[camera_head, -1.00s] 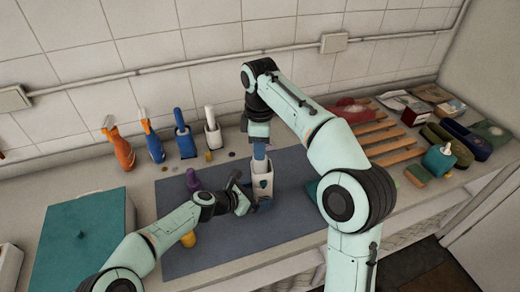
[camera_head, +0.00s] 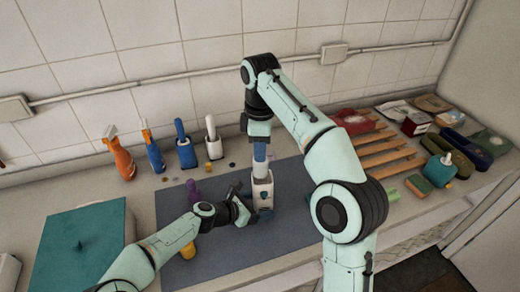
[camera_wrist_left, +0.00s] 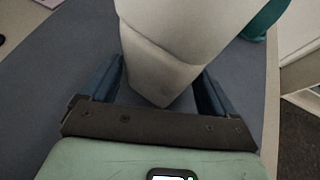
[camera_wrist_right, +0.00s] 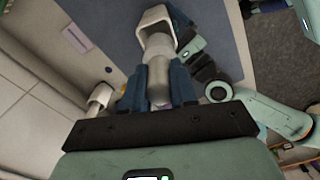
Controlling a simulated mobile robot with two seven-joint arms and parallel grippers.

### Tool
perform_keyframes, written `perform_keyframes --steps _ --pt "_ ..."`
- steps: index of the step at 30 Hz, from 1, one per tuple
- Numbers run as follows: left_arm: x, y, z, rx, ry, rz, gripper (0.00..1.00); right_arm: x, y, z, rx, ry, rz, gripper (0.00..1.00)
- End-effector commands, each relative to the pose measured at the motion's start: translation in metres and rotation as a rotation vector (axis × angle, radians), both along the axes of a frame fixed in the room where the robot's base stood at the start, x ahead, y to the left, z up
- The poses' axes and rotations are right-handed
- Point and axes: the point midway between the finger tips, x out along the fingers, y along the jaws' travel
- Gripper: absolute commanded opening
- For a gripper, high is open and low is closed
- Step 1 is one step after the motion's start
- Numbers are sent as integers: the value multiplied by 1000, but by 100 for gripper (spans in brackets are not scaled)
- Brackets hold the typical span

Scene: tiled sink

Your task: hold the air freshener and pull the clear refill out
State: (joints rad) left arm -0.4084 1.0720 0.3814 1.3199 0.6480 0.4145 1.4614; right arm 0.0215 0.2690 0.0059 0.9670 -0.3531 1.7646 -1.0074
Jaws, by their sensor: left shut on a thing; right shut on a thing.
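The white air freshener (camera_head: 263,193) with a blue emblem stands about upright on the blue-grey mat in the head view. My left gripper (camera_wrist_left: 158,88) is shut around its body, which fills the space between the fingers in the left wrist view. My right gripper (camera_head: 260,143) points down from above and is shut on the refill's upper part. In the right wrist view the refill (camera_wrist_right: 157,75) runs from between the fingers to the housing's opening (camera_wrist_right: 154,18); its lower end is hidden.
Several bottles, such as an orange one (camera_head: 122,160) and a white one (camera_head: 213,138), line the wall behind. A purple object (camera_head: 194,190) and a yellow one (camera_head: 187,251) are near my left arm. A teal box (camera_head: 85,240) is left; a wooden rack (camera_head: 385,148) is right.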

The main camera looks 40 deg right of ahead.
Motion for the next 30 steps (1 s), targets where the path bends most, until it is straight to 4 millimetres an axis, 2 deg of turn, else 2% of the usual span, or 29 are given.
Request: perform_keyframes --steps 14,15,16,25,30 --pt "1 1 -1 2 0 1 58 0 0 0 -1 1 -1 0" --pt "1 1 -1 2 0 1 92 0 0 0 -1 1 -1 0" --pt "1 1 -1 2 0 1 100 0 0 0 -1 1 -1 0" --pt "1 4 2 0 0 2 100 0 0 0 -1 1 -1 0" --pt "2 25 14 1 -2 4 100 0 0 0 -1 0 -1 0"
